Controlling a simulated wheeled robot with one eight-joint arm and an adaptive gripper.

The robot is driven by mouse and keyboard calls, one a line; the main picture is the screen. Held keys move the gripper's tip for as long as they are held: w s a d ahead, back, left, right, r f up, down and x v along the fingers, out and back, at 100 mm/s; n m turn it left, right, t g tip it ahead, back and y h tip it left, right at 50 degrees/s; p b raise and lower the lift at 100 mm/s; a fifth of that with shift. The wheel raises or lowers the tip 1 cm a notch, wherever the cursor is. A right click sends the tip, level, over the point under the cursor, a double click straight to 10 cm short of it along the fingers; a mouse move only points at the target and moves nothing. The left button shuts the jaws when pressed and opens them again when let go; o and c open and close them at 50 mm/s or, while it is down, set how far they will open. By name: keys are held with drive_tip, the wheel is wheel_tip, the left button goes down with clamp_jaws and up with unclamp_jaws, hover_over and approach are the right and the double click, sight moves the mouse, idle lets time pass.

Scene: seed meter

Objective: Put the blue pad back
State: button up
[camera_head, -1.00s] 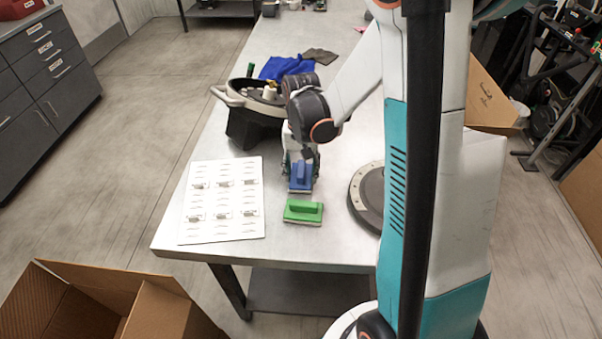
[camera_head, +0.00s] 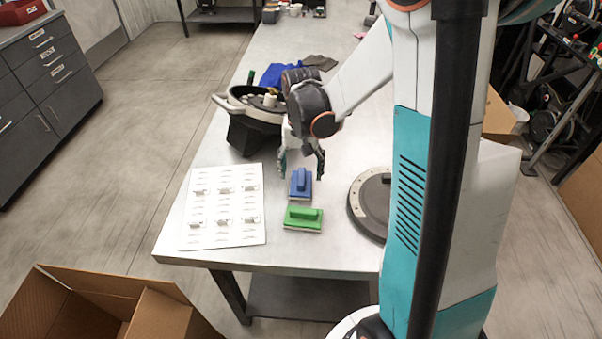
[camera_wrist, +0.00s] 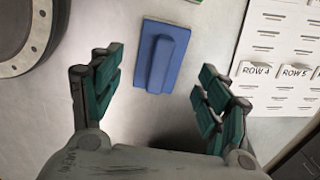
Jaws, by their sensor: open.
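The blue pad (camera_head: 300,184) lies flat on the metal table, its raised handle facing up, just behind the green pad (camera_head: 303,217). My gripper (camera_head: 301,168) is open and empty, above and a little behind the blue pad. In the wrist view the blue pad (camera_wrist: 161,56) lies beyond and between the spread fingertips of my gripper (camera_wrist: 157,80), apart from both.
A white labelled card board (camera_head: 223,208) lies left of the pads. A dark round disc (camera_head: 371,203) lies to the right. A black machine with a handle (camera_head: 252,125) and a blue cloth (camera_head: 284,74) are behind. Cardboard box (camera_head: 110,300) stands at front left.

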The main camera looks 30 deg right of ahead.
sight(301, 175)
wheel_tip(301, 175, up, 8)
drive_tip(key=p, duration=0.2)
drive_tip(key=shift+r, duration=0.15)
